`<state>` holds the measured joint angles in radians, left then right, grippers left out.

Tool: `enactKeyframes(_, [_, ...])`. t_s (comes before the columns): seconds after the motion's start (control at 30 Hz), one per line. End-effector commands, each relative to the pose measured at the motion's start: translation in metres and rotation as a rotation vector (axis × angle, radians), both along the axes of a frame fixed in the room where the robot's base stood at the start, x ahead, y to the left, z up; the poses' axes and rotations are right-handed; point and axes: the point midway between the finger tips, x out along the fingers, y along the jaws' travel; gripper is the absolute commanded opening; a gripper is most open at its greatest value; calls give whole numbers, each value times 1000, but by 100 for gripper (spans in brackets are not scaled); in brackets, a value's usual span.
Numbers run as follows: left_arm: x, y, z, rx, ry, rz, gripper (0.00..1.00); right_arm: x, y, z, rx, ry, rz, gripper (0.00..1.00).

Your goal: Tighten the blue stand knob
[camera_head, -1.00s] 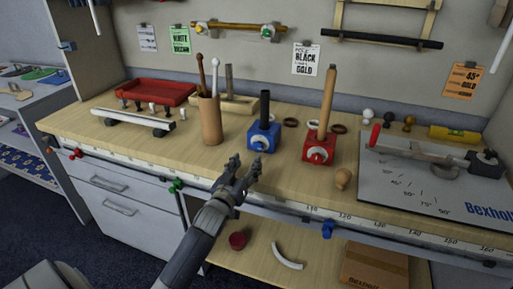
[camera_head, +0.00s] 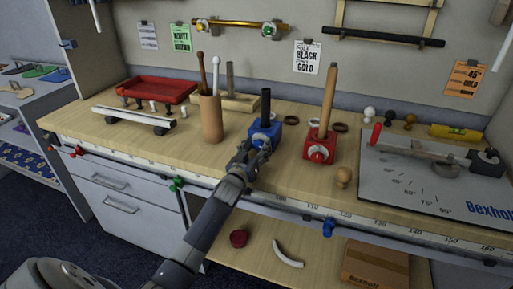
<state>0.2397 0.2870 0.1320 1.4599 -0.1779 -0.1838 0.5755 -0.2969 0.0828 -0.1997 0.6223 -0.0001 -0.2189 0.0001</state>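The blue stand (camera_head: 271,127) is a small blue block on the wooden bench, with a dark upright rod rising from its top. Its pale front knob is mostly hidden behind my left gripper (camera_head: 254,148). The gripper is right in front of the stand's front face, with its fingers apart at the knob. I cannot tell whether they touch the knob. My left arm comes up from the bottom of the view. My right gripper is not in view.
A red stand (camera_head: 320,148) with a wooden rod and its own pale knob is right of the blue one. A wooden cup (camera_head: 211,118) with sticks is on the left. A grey angle board (camera_head: 420,190) is farther right.

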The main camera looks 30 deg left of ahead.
Motion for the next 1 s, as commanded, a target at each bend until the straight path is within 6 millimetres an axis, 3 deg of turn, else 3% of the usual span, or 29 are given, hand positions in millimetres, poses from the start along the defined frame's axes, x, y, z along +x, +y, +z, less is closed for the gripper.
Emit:
enactKeyframes(0.03, [0,0,0,0,0,0,42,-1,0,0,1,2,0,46])
enactKeyframes(0.2, [0,0,0,0,0,0,7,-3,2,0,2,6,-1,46])
enactKeyframes(0.83, [0,0,0,132,31,1,7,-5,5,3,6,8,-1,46])
enactKeyframes(0.87, [0,0,0,132,31,1,33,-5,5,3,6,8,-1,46])
enactKeyframes(0.9, [0,0,0,132,31,1,42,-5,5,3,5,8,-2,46])
enactKeyframes(0.93, [0,0,0,131,31,1,48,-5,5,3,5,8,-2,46])
enactKeyframes(1.0, [0,0,0,131,31,1,51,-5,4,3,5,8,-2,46])
